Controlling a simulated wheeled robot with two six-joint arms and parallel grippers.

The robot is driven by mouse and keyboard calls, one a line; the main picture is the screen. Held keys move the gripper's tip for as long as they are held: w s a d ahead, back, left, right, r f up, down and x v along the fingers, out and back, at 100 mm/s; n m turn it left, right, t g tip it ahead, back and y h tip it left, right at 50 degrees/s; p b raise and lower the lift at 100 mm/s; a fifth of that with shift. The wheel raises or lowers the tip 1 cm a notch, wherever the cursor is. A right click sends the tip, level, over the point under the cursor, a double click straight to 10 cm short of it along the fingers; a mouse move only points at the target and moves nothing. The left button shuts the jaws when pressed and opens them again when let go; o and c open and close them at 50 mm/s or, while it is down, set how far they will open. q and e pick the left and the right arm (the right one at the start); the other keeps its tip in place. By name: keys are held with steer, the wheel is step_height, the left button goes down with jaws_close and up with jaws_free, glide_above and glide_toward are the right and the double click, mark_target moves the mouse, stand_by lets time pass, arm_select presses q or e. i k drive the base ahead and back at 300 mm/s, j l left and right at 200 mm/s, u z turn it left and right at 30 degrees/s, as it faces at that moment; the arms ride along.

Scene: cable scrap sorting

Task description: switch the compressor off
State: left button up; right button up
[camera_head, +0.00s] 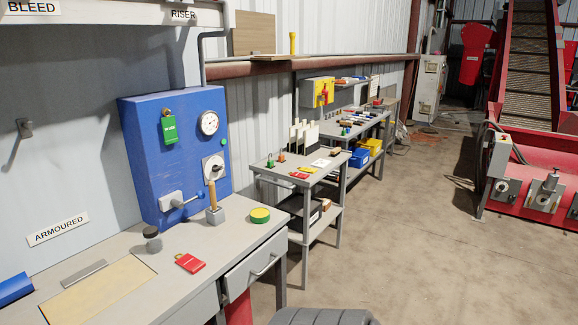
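A blue cabinet (152,185) stands against the wall at the back of the near grey bench. Its front carries a round white pressure gauge (209,123), a rotary switch (213,167) on a pale plate, and a grey valve with a lever (182,202) low down. A green tag (169,130) hangs from a brass-coloured lock near the cabinet's top. I cannot read any label naming the compressor, and the gauge reading is too small to tell. Neither of my grippers is in view.
On the near bench (120,239) lie a red tag (190,263), a yellow-green round tin (260,215), a dark-topped jar (152,239) and a wooden-handled tool (213,200) in a grey block. A drawer (255,265) is below. Further benches stand behind; open floor (420,250) lies right.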

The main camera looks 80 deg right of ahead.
mark_target(215, 168)
steer(key=z, duration=1.8)
steer(key=i+j+z, duration=0.1)
steer(key=i+z, duration=0.15)
steer(key=i+j+z, duration=0.15)
steer(key=i+j, duration=0.25)
steer(key=i, duration=0.15)
